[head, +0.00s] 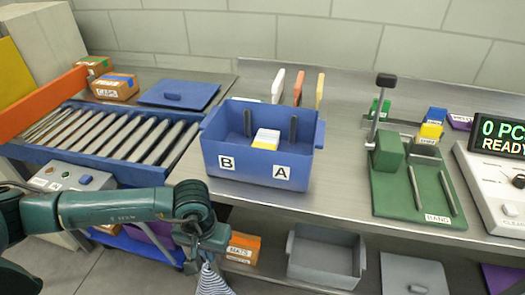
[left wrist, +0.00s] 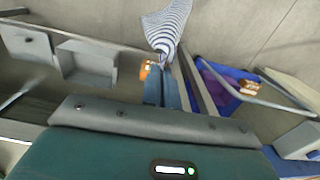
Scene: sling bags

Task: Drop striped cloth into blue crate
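The striped cloth (head: 211,282) hangs below my left gripper (head: 203,243) in the head view, cut off by the bottom edge. In the left wrist view, my left gripper (left wrist: 161,85) is shut on one end of the cloth (left wrist: 168,27), which flares out beyond the fingertips. The blue crate (head: 240,179) stands on the steel bench, with labels B and A on its front. It holds a yellow-and-white block and two dark upright rods. My left gripper is in front of the crate and lower than it. My right gripper is in neither view.
A roller conveyor (head: 120,131) lies left of the crate, with a blue lid (head: 178,94) behind. A green press (head: 418,190) and a display console (head: 490,185) stand right. Below the bench are a grey bin (head: 325,257) and an orange box (head: 243,247).

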